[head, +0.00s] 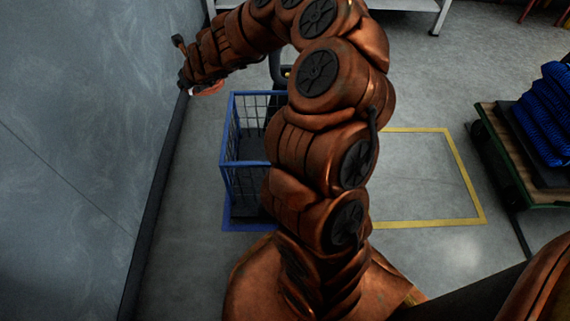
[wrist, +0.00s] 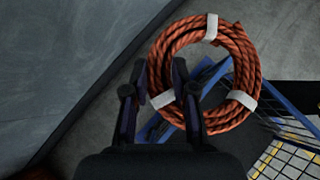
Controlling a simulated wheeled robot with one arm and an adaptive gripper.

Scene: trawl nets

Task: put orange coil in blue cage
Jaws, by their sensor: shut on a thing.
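An orange coil (wrist: 247,62) of rope with white bands fills the upper middle of the wrist view. My gripper (wrist: 165,85) is shut on the left side of the coil, its dark fingers on either side of the rope. In the head view only a small bit of the coil (head: 208,88) shows below the end of my arm. The blue cage (head: 230,163) stands on the floor, partly hidden behind my arm. In the wrist view the cage's blue rim (wrist: 277,122) lies below and behind the coil.
A grey wall (head: 70,130) rises close on the left, with a dark skirting along the floor. A yellow floor outline (head: 460,175) lies right of the cage. A cart (head: 495,125) with blue stacked material (head: 545,115) stands at the far right.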

